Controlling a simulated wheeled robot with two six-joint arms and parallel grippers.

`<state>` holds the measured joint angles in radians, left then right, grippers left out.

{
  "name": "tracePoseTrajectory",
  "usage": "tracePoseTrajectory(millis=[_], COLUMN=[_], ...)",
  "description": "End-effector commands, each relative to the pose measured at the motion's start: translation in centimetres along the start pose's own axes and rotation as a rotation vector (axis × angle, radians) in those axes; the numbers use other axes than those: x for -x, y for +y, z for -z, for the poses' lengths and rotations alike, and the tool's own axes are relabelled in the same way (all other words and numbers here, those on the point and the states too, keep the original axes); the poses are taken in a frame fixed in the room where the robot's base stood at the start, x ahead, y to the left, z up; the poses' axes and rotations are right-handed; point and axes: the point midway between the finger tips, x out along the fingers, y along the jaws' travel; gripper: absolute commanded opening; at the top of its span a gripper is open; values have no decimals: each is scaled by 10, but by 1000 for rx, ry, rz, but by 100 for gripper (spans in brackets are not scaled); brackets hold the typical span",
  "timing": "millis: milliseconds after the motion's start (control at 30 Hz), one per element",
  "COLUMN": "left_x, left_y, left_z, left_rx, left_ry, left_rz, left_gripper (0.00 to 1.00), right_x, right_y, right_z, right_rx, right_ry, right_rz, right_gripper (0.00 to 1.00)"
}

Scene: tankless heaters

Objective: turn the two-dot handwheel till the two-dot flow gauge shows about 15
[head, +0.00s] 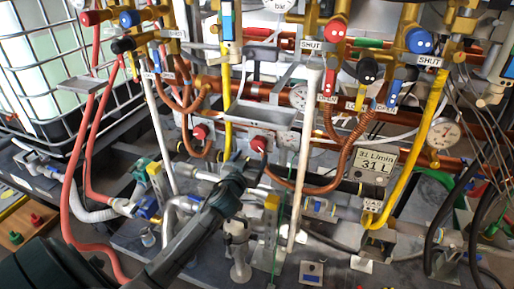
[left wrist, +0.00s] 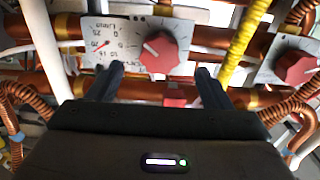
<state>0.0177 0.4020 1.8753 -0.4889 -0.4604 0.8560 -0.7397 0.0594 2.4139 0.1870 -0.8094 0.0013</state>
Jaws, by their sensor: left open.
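My left gripper (head: 243,166) reaches up from the lower left in the head view, just below a red handwheel (head: 259,143). In the left wrist view the left gripper (left wrist: 158,72) is open, its fingers apart and empty. The red handwheel (left wrist: 160,52) lies beyond and between the fingertips, apparently untouched. A small L/min gauge (left wrist: 102,45) with a red needle is beside it on the same plate, appearing upside down; its exact reading is unclear. A second red handwheel (left wrist: 297,68) also shows in the head view (head: 201,131).
A yellow hose (left wrist: 242,38) runs between the two handwheels. A grey tray (head: 265,113) is above the nearer one. Corrugated copper hoses (head: 340,150) hang to the right. Pipes leave little free room.

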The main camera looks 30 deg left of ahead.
Motion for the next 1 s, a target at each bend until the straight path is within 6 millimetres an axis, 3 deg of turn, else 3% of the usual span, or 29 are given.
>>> tracePoseTrajectory(millis=[100, 300, 733, 767, 900, 1000], left_x=[-24, -52, -63, -63, -63, -63], left_y=[0, 0, 0, 0, 0, 0], left_z=[1, 0, 0, 0, 0, 0], left_rx=[2, 0, 0, 0, 0, 0], left_ry=[0, -1, -1, -1, -2, -2], left_rz=[2, 1, 0, 0, 0, 0], left_gripper=[73, 73, 73, 71, 44, 28], right_x=[1, 2, 2, 2, 2, 2], right_y=[0, 1, 1, 1, 1, 1], right_z=[0, 0, -1, -1, -1, -1], right_rx=[5, 9, 12, 12, 12, 12], right_ry=[-12, -23, -32, -32, -31, -30], right_rz=[-2, -5, -6, -6, -6, -6], right_gripper=[36, 36, 36, 36, 36, 36])
